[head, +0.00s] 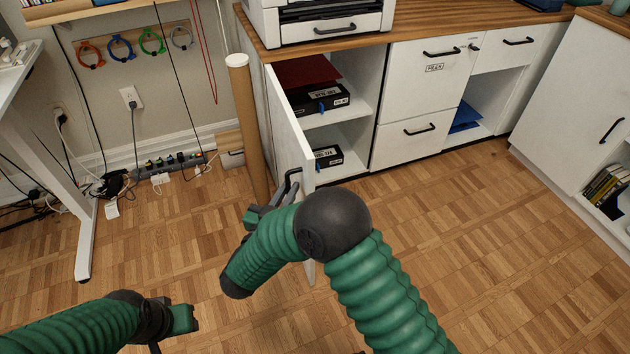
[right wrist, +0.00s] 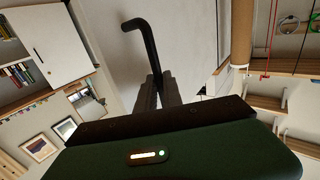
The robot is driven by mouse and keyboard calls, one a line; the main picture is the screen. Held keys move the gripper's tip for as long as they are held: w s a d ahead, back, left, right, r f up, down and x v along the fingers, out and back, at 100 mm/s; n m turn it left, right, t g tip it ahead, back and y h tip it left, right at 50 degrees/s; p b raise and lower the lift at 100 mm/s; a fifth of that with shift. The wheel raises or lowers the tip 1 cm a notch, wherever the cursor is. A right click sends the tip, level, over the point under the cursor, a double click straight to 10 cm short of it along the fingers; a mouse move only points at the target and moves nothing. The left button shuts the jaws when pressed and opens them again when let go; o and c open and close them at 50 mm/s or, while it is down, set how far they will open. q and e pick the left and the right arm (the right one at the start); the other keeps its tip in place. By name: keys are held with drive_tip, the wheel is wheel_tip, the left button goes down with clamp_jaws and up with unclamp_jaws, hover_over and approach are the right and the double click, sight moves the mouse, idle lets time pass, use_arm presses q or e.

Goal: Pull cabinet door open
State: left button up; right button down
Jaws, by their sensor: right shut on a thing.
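The white cabinet door (head: 292,130) stands swung well out from the cabinet, and shelves show behind it. Its black bar handle (head: 294,175) is near the door's free edge. My right gripper (head: 283,194) is shut on the handle, partly hidden behind my right arm. In the right wrist view the handle (right wrist: 146,38) rises from between the closed fingers (right wrist: 158,92), with the door's pale face (right wrist: 190,35) behind. My left gripper (head: 182,318) is at the lower left, away from the cabinet; its fingers are not clear enough to judge.
Inside the cabinet are a dark labelled box (head: 318,101), a second box (head: 328,157) and a red folder (head: 306,71). A cardboard tube (head: 247,125) stands just left of the door. A desk leg (head: 84,240) is at left. The wood floor (head: 480,260) is clear at right.

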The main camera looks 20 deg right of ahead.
drive_tip(key=shift+w+a+r, duration=0.1)
drive_tip(key=shift+w+a, duration=0.1)
drive_tip(key=shift+a, duration=0.6)
drive_tip(key=shift+w+a+r, duration=0.1)
drive_tip(key=shift+w+a, duration=0.05)
drive_tip(key=shift+a, duration=0.6)
drive_tip(key=c, duration=1.8)
unclamp_jaws()
drive_tip(key=shift+c, duration=0.2)
drive_tip(key=shift+o, duration=0.4)
drive_tip(key=shift+f, duration=0.1)
drive_tip(key=shift+d, duration=0.1)
